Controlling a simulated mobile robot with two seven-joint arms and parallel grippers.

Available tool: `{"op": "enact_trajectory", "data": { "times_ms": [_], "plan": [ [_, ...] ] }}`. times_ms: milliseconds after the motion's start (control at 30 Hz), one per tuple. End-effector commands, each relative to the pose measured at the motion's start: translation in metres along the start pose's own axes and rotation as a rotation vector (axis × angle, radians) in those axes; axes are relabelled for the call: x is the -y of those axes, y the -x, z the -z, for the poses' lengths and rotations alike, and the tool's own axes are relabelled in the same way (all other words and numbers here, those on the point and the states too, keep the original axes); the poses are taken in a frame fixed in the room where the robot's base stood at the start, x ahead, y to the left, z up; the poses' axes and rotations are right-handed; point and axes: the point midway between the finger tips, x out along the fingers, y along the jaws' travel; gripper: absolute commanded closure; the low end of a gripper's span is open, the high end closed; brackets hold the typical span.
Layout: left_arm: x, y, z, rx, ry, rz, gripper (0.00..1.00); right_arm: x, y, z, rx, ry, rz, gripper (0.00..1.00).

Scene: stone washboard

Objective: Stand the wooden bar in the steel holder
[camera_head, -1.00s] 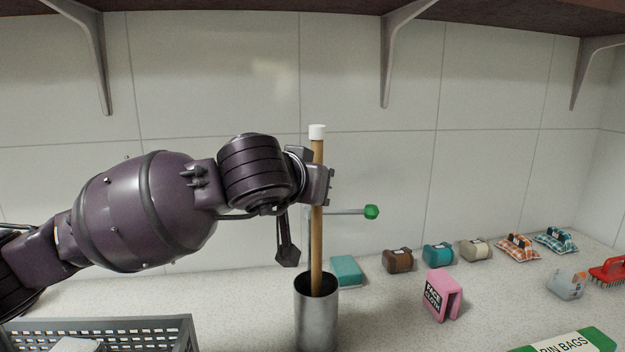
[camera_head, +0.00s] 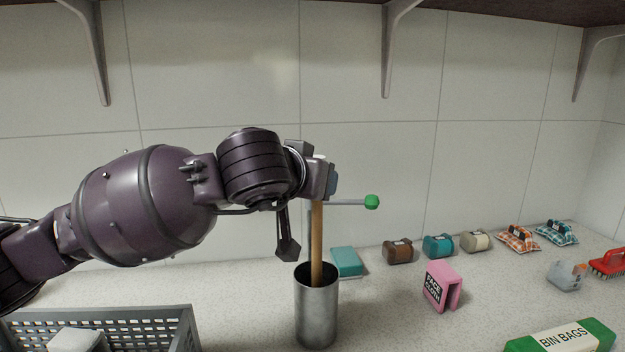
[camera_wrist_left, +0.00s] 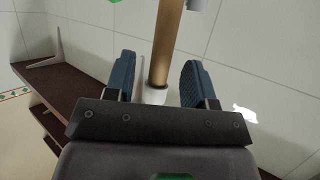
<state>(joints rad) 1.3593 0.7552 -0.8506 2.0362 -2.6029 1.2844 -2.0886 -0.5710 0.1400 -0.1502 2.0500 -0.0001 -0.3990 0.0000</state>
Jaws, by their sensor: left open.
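The wooden bar (camera_head: 317,245) stands nearly upright with its lower end inside the steel holder (camera_head: 317,318), whose wall hides that end. Its white cap (camera_head: 319,158) is partly hidden by my left gripper (camera_head: 327,180). In the left wrist view the bar (camera_wrist_left: 168,45) runs between the two blue finger pads of my gripper (camera_wrist_left: 160,80), with a gap on each side. The left gripper is open around the bar's top and does not hold it. My right gripper is not in view.
A grey basket (camera_head: 190,325) stands at the front left. A thin rod with a green knob (camera_head: 371,202) is behind the bar. A teal block (camera_head: 346,262), a pink face cloth pack (camera_head: 442,285) and a bin bags box (camera_head: 562,340) lie to the right. A shelf bracket (camera_head: 392,50) hangs above.

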Motion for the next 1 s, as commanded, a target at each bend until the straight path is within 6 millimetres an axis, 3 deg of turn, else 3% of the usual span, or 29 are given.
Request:
{"op": "enact_trajectory", "data": {
  "times_ms": [233, 700, 1000],
  "plan": [
    [0.0, 0.017, 0.001, -0.001, -0.002, 0.0, 0.5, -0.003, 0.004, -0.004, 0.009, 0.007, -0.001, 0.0],
    [0.0, 0.095, 0.001, -0.003, -0.001, 0.0, 0.5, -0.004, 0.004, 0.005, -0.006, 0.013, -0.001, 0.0],
    [0.0, 0.108, 0.0, 0.0, 0.0, 0.001, 0.5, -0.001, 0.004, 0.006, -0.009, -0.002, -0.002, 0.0]
  ]
}}
